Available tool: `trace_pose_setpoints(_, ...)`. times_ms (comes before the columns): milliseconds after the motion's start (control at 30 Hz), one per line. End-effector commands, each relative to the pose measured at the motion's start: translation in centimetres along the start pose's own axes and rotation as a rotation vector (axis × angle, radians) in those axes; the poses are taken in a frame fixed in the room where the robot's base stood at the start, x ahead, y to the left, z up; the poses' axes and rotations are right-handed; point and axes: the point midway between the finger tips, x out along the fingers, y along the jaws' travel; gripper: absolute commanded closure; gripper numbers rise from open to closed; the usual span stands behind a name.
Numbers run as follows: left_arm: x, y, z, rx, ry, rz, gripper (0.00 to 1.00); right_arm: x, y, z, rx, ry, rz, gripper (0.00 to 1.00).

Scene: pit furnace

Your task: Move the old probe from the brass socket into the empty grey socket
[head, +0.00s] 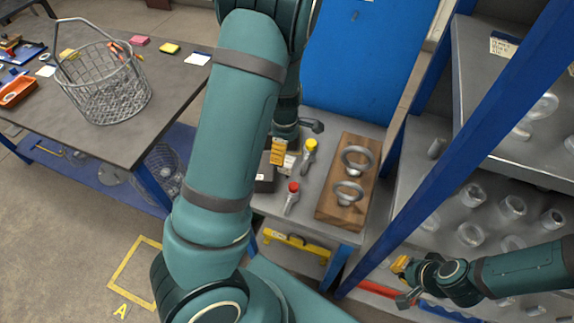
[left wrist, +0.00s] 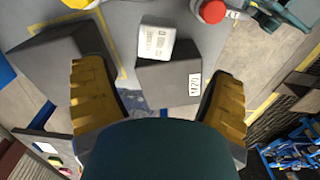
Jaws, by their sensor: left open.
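I cannot make out the old probe, the brass socket or the grey socket for certain. My left gripper (head: 279,152), partly hidden by my left arm in the head view, is over the small bench. In the left wrist view its yellow fingers (left wrist: 158,100) are apart with nothing gripped. Beyond them are a dark grey box (left wrist: 165,88) with a small label and a white labelled block (left wrist: 156,42) at its far edge. A second dark box (left wrist: 50,50) lies to the left. My right gripper (head: 403,282) is open and empty at the lower right, away from the bench.
A yellow-capped item (head: 311,146) and a red-capped item (head: 292,190) stand on the bench, beside a wooden block (head: 330,206) with two metal ring bolts. A blue-framed shelf (head: 474,107) holds metal parts at the right. A wire basket (head: 105,95) stands on the left table.

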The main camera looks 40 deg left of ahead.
Motion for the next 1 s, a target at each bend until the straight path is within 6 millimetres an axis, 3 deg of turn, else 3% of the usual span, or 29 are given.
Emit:
trace_pose_setpoints(133,2.8,0.0,0.0,-0.001,0.0,-0.002,0.15,0.8,0.2,0.1,-0.001,0.0,0.001,1.0)
trace_pose_setpoints(433,4.9,0.1,0.1,-0.001,-0.001,-0.002,0.15,1.2,0.4,0.1,-0.001,0.001,0.002,1.0)
trace_pose_setpoints(700,8.7,0.5,0.3,-0.001,0.0,-0.002,0.15,1.8,0.6,0.2,-0.001,0.001,0.003,1.0)
trace_pose_setpoints(1000,9.4,0.6,0.4,0.0,-0.001,0.0,0.15,1.9,0.6,0.2,-0.001,0.001,0.004,1.0)
